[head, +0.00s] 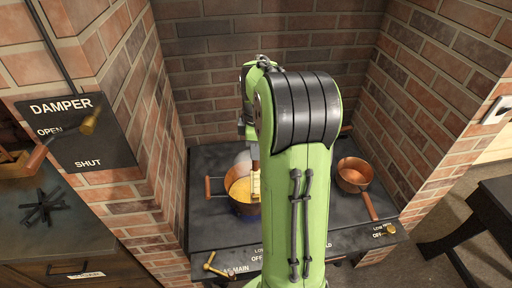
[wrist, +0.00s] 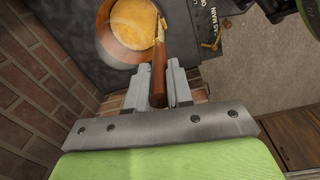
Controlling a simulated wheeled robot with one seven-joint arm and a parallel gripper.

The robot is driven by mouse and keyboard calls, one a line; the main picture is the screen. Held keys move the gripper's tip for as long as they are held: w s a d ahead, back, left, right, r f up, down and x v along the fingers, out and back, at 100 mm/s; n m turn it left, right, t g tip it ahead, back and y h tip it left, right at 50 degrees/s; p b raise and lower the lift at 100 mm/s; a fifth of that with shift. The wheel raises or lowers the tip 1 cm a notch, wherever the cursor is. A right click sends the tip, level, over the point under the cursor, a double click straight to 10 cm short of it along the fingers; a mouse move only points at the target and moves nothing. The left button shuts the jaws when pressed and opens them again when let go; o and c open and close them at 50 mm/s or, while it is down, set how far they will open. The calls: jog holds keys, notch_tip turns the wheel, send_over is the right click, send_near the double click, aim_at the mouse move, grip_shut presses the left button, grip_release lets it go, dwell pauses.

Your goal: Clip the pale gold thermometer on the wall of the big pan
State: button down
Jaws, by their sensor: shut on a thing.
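The big pan (head: 243,207) is copper-coloured and holds a yellow mass; it stands on the dark stove top, partly behind my arm in the head view, and shows in the wrist view (wrist: 102,40). The pale gold thermometer (head: 256,184) stands upright at the pan's right side. In the wrist view its brown grip (wrist: 158,75) lies between the fingers of my gripper (wrist: 157,83), which is shut on it, and its pale part reaches over the pan. I cannot tell whether it touches the pan wall.
A smaller copper pan (head: 353,174) with a long handle stands on the right of the stove. Brick walls close in the left, back and right. A brass valve (head: 215,266) is at the front left edge. A damper plate (head: 75,130) is on the left wall.

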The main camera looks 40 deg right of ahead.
jog(key=shift+s+a+f+b, duration=0.15)
jog(key=shift+f+b, duration=0.8)
jog(key=shift+f, duration=0.5)
dwell(1.6)
jog(key=shift+s+a+r+p, duration=0.1)
jog(key=shift+s+r+p, duration=0.05)
jog(key=shift+r+p, duration=5.1)
jog(key=shift+r+b, duration=0.4)
jog(key=shift+b, duration=0.2)
